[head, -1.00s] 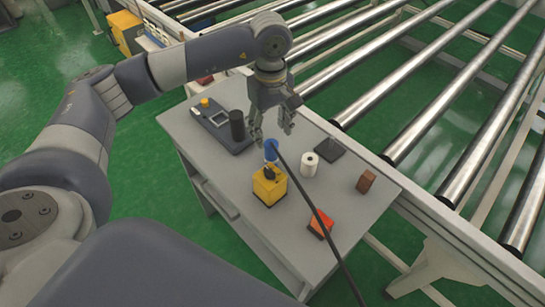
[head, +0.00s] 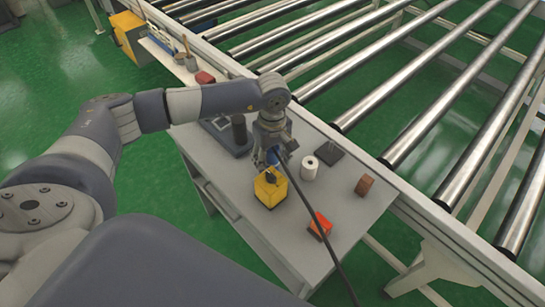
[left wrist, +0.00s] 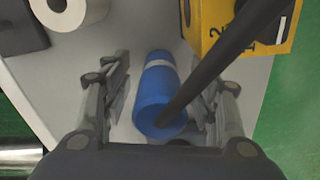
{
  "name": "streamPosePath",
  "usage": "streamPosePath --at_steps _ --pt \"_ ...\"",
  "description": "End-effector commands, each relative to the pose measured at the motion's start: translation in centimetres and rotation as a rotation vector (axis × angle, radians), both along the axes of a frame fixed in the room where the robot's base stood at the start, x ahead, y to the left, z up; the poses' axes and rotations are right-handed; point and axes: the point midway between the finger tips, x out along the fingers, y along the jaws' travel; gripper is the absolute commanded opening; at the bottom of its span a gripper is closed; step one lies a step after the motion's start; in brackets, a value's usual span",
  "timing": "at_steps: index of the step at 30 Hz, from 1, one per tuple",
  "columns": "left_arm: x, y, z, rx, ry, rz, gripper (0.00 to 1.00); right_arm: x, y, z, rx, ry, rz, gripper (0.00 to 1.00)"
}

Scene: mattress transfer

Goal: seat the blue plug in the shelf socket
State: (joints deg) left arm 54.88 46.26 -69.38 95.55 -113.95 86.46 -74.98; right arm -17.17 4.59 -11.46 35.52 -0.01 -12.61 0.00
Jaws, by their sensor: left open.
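The blue plug (left wrist: 158,92) is a blue cylinder with a pale band. In the left wrist view it is between the two fingers of my left gripper (left wrist: 167,84). The fingers are apart, with a gap visible on the left side. In the head view my left gripper (head: 270,152) is low over the grey table, and the blue plug (head: 273,157) is partly hidden by it. A dark cable crosses in front of the plug. I cannot make out the shelf socket. My right gripper is not in view.
A yellow block (head: 270,188) stands close in front of the plug. A roller conveyor (head: 400,140) runs behind. The table's front is mostly clear.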

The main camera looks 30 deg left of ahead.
Motion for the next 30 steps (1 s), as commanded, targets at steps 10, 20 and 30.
streamPosePath --at_steps 10,20,30 --pt "0.0 0.0 0.0 0.000 0.000 0.000 0.02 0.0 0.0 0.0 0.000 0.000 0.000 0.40" --pt "0.1 0.0 0.5 0.000 -0.002 0.000 0.00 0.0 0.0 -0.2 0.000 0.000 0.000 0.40" --pt "0.2 0.0 6.6 0.000 -0.007 -0.001 0.00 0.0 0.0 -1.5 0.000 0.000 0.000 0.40"
